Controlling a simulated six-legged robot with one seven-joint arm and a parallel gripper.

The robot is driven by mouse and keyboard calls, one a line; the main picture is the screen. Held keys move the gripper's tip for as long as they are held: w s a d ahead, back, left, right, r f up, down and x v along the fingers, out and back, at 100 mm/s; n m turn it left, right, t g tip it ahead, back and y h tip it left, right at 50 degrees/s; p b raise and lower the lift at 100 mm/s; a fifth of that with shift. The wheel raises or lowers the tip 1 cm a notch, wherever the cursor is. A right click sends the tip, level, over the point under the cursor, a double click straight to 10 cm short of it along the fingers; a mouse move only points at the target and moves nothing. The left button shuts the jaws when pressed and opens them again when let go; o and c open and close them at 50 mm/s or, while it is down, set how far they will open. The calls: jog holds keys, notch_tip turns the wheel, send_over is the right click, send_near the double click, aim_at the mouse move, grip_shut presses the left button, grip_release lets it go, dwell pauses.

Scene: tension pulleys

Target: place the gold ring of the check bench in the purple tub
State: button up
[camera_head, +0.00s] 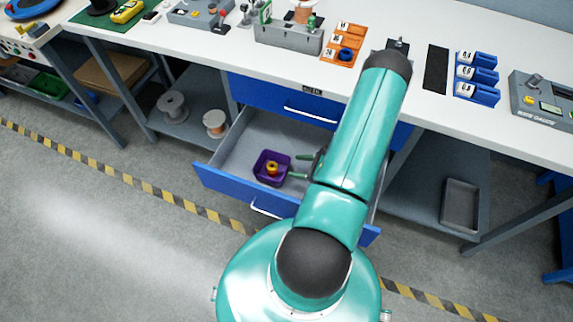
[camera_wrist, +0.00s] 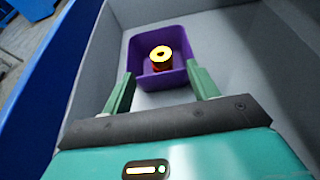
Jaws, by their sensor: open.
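The purple tub (camera_head: 261,172) sits inside an open drawer under the bench; it also shows in the wrist view (camera_wrist: 177,33). The gold ring (camera_head: 271,168) is inside the tub, near its middle. In the wrist view the gold ring (camera_wrist: 160,52) shows a dark centre hole, with something red under or around its lower edge. My gripper (camera_head: 302,167) is beside the tub on its right in the head view. In the wrist view my gripper (camera_wrist: 160,85) has its fingers wide apart, at the near side of the tub, with nothing between them. It is apart from the ring.
The open drawer (camera_head: 222,180) has grey inner walls and a blue front, with bare floor around the tub. The white bench top (camera_head: 420,100) holds orange bins (camera_head: 345,45), blue bins (camera_head: 477,78) and a grey gauge box (camera_head: 545,100). Spools (camera_head: 173,106) stand on a lower shelf.

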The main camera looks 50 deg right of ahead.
jog(key=w+a+r+n+g+y, duration=0.1)
jog(key=w+a+r+n+g, duration=0.2)
jog(key=a+r+n, duration=0.45)
jog(key=w+a+r+n+g+y, duration=0.1)
jog(key=w+a+r+n+g, duration=0.25)
jog(key=r, duration=0.75)
jog(key=w+a+r+n+g+y, duration=0.1)
jog(key=w+a+r+n+g, duration=0.25)
jog(key=r+n, duration=0.4)
jog(key=s+a+r+n+t+h, duration=0.1)
jog(key=s+a+r+n+h, duration=0.2)
jog(key=s+a+r+n, duration=0.2)
jog(key=s+a+r+n+t+h, duration=0.1)
jog(key=s+a+r+n+h, duration=0.3)
jog(key=r, duration=1.3)
jog(key=shift+s+a+r+n+t+h, duration=0.35)
jog(key=shift+s+a+n, duration=0.25)
jog(key=shift+a+n, duration=2.35)
jog(key=shift+a+f+m, duration=0.1)
jog(key=shift+a+m, duration=0.6)
